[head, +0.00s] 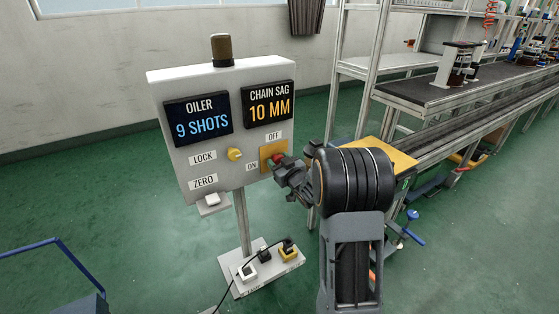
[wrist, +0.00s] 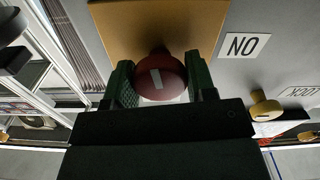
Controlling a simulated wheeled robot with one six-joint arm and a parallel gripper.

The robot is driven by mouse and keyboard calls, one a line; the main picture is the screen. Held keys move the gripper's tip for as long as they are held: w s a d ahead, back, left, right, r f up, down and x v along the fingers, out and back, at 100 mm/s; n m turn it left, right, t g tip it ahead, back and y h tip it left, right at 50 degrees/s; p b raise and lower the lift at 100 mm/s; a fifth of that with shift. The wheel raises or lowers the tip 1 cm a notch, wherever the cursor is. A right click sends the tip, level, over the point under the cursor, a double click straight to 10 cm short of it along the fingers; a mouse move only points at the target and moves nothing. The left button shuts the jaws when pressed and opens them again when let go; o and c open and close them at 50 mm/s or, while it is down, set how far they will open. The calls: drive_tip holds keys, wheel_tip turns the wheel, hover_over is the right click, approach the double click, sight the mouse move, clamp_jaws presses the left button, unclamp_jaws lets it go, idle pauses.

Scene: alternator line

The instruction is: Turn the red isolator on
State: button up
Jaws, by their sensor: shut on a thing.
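The red isolator (head: 277,157) is a round knob on a yellow plate (head: 265,151) at the lower right of the grey control panel. In the wrist view the red isolator (wrist: 161,72) sits between the two green-lined fingers of my gripper (wrist: 161,84), which is shut on it. A short pale mark on the knob's face runs up and down, slightly tilted. The OFF label (head: 273,136) is above the plate and the ON label (head: 252,167) is to its lower left. In the head view my gripper (head: 284,164) partly covers the knob.
The panel also carries a yellow LOCK knob (head: 235,154), a ZERO button (head: 209,200) and two displays reading 9 SHOTS and 10 MM. A switch box (head: 262,264) with a cable stands at its foot. A conveyor bench (head: 440,95) is at right. Green floor at left is mostly clear.

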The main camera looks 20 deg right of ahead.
drive_tip(key=shift+m, duration=0.9)
drive_tip(key=o, duration=0.9)
drive_tip(key=shift+s+p, duration=0.15)
drive_tip(key=shift+p, duration=0.15)
drive_tip(key=s, duration=0.4)
drive_tip(key=s+d+p, duration=0.1)
drive_tip(key=s, duration=0.4)
drive_tip(key=s+p, duration=0.1)
drive_tip(key=s, duration=0.3)
drive_tip(key=shift+s+d, duration=0.25)
drive_tip(key=shift+d, duration=0.05)
